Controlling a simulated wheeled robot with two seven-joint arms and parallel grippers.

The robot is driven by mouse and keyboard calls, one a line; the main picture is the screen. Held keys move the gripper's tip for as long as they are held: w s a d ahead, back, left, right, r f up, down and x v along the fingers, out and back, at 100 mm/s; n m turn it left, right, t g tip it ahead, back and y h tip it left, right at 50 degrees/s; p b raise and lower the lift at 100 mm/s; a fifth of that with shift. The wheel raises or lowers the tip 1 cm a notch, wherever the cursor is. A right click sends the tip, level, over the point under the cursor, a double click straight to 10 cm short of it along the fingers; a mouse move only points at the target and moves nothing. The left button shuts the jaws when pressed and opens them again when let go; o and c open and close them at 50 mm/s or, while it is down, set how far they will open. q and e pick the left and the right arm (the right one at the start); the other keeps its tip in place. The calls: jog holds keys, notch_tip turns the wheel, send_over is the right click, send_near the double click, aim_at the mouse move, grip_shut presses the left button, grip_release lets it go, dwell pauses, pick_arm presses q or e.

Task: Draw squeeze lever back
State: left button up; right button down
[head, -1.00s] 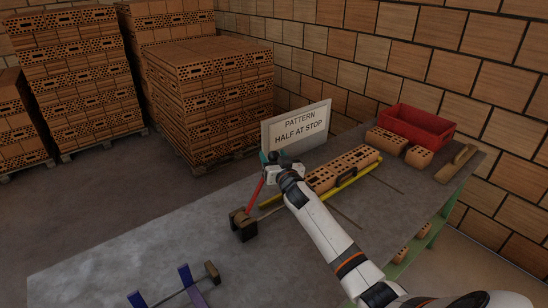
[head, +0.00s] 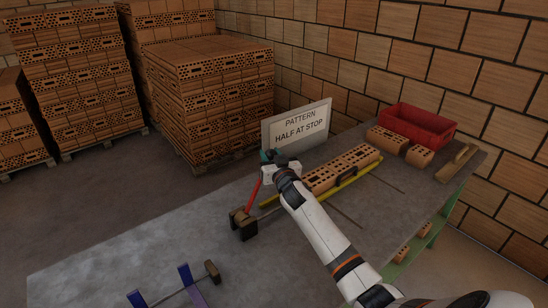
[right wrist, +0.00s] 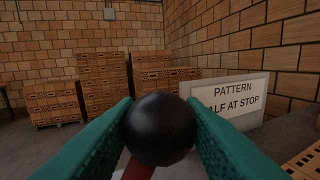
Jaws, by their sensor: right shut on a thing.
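The red squeeze lever (head: 253,195) rises from the black end block (head: 243,225) of a brick clamp on the bench. Its round black knob (right wrist: 160,128) fills the middle of the right wrist view, between the teal fingers. My right gripper (head: 272,158) is shut on this knob at the lever's top. In the right wrist view a little of the red shaft shows under the knob. The clamp's yellow bar (head: 362,179) runs along a row of perforated bricks (head: 345,168). My right forearm hides part of the clamp. My left gripper is out of view.
A sign (head: 297,126) reading "PATTERN HALF AT STOP" stands close behind the gripper. A red crate (head: 417,124), loose bricks (head: 387,140) and a wooden-handled tool (head: 457,163) lie at the bench's far right. Purple supports (head: 190,280) stand at front left.

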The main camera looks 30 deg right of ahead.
jog(key=s+a+f+n+t+y+b, duration=0.1)
jog(key=a+n+b, duration=1.1)
jog(key=a, duration=1.3)
jog(key=s+n+t+y, duration=0.1)
jog(key=n+t+y, duration=0.1)
jog(key=n, duration=0.1)
jog(key=shift+f+t+y, duration=0.3)
jog(key=shift+t, duration=0.1)
jog(key=shift+a+f, duration=0.1)
jog(key=c, duration=0.9)
grip_release()
jog(key=shift+a, duration=0.1)
jog(key=shift+c, duration=0.2)
jog(key=b+v, duration=0.1)
jog(key=v, duration=1.1)
jog(key=shift+b, duration=0.35)
